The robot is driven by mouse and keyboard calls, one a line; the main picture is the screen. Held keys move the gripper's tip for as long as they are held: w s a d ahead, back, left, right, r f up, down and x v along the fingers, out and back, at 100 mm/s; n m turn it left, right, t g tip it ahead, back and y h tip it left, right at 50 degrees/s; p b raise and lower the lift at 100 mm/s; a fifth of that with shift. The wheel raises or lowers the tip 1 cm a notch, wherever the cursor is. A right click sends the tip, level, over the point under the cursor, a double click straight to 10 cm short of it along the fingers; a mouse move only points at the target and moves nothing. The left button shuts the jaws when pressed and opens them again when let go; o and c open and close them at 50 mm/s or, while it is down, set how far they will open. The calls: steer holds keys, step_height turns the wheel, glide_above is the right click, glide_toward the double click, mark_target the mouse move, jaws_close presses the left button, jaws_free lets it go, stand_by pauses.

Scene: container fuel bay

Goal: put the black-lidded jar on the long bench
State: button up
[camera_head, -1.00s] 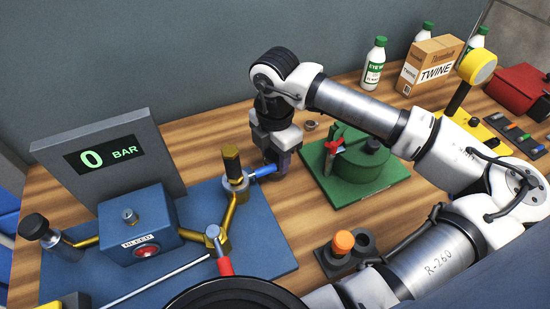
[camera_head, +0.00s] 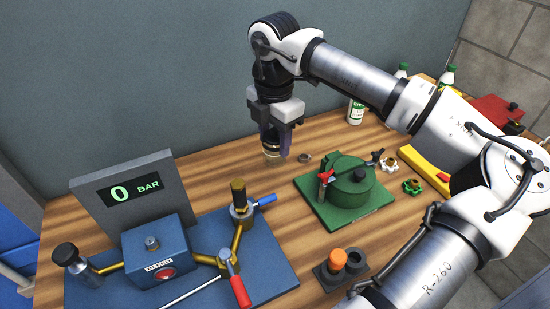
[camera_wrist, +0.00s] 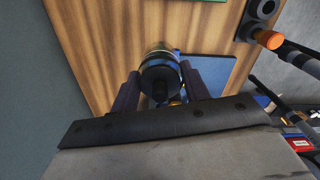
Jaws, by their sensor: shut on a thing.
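The black-lidded jar (camera_head: 273,156) is between the fingers of my gripper (camera_head: 275,138), its clear lower part showing below them. In the wrist view its dark lid (camera_wrist: 160,78) sits between the two fingers of my gripper (camera_wrist: 162,88). The gripper is shut on the jar, pointing down. The long bench (camera_head: 215,160) is the wooden top under it. The jar is over the back part of the bench, close to its surface; I cannot tell whether it touches. The fingers hide much of the jar in the head view.
A green pot on a green plate (camera_head: 345,190) is to the right. A small metal ring (camera_head: 304,157) lies close by the jar. Bare wood lies left of the jar.

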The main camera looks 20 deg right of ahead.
mark_target(274, 154)
step_height(274, 154, up, 4)
steer(key=shift+w, duration=0.1)
step_height(274, 154, down, 9)
steer(key=b, duration=0.9)
steer(key=shift+f, duration=0.1)
steer(key=shift+r, duration=0.2)
